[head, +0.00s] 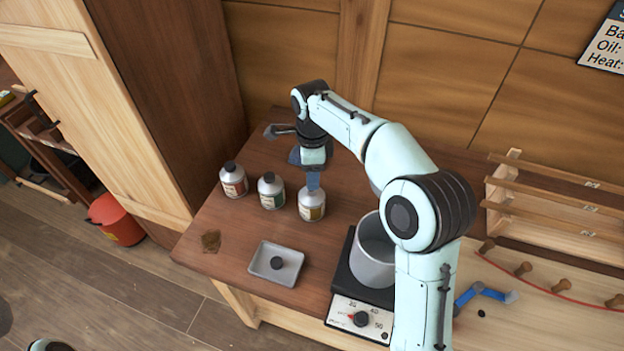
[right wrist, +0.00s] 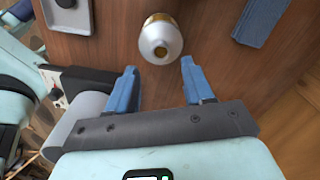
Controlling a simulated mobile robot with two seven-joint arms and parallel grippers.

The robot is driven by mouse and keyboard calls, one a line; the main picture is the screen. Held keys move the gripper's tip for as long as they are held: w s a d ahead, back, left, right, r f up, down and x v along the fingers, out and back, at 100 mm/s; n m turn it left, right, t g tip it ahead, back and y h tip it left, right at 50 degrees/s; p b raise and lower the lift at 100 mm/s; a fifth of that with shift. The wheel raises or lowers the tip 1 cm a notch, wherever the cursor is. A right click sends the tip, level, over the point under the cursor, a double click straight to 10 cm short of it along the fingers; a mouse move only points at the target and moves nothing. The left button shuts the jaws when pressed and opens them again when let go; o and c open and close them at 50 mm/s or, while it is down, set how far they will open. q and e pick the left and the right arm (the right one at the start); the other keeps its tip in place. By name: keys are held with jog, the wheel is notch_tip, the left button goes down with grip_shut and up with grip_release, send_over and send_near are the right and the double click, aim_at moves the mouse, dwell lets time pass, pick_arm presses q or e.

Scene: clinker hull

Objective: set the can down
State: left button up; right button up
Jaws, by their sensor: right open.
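The can (head: 312,206) with a silver shoulder and a brownish label stands upright on the brown bench top, at the right end of a row. In the right wrist view the can (right wrist: 160,40) shows from above with no black cap, its round top brownish-gold. My left gripper is not in view.
Two capped cans (head: 234,180) (head: 271,191) stand to the left. A grey tray (head: 260,274) holds a small black cap (head: 277,263). A hotplate (head: 341,304) carries a grey pot (head: 372,270). A dark stain (head: 211,241) marks the bench. A blue pad (right wrist: 262,20) lies beyond the can.

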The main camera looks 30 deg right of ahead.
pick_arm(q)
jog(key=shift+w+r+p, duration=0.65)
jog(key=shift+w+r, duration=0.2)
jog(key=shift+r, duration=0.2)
pick_arm(e)
notch_tip(320, 180, up, 7)
